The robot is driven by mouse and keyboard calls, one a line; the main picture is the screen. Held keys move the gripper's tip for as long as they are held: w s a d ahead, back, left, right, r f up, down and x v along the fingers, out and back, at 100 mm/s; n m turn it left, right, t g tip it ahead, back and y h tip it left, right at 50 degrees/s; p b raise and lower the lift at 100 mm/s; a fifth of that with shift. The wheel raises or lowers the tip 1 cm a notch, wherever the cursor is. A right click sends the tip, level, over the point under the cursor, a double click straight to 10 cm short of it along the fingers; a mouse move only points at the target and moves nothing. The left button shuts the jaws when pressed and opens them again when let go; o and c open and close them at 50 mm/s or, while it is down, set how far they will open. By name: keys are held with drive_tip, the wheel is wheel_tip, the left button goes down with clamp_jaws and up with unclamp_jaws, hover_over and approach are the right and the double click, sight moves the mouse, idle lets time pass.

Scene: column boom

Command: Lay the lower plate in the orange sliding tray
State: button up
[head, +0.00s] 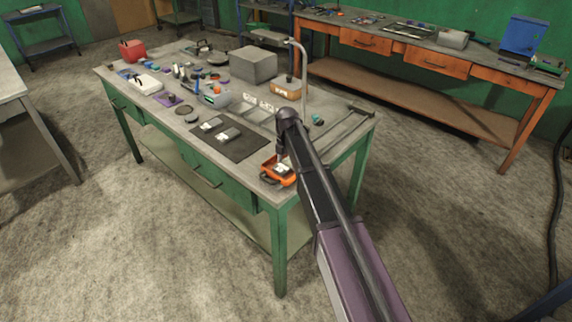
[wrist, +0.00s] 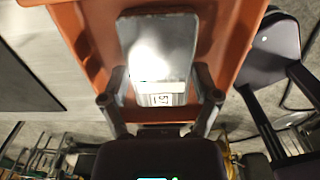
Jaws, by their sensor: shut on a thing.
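The orange tray (head: 268,177) stands at the near right corner of the green-legged workbench. In the wrist view the orange tray (wrist: 222,45) fills the upper middle. My gripper (head: 281,158) is at the tray, pointing down. In the wrist view my gripper (wrist: 160,84) is shut on a grey plate (wrist: 158,45) with a white label reading about "57". The plate shows over the tray's inside, with glare on its face. I cannot tell whether it touches the tray floor. Two more small grey plates, one farther (head: 211,124) and one nearer (head: 229,134), lie on the dark mat.
The dark mat (head: 235,149) lies left of the tray. A grey block (head: 252,66), an orange-brown box (head: 287,90) and several small parts crowd the bench behind. A thin curved metal post (head: 304,75) rises behind my arm. The floor around the bench is clear.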

sight(287, 164)
drive_tip(key=shift+f, duration=0.15)
drive_tip(key=o, duration=1.1)
drive_tip(key=shift+o, duration=0.2)
drive_tip(key=shift+r, duration=0.2)
wheel_tip(287, 164, up, 12)
drive_tip(key=p, duration=1.2)
drive_tip(key=shift+s, duration=0.1)
drive_tip(key=s+d+m, duration=2.2)
drive_tip(key=s+m, duration=0.4)
drive_tip(key=m, duration=0.2)
drive_tip(key=shift+d, duration=0.3)
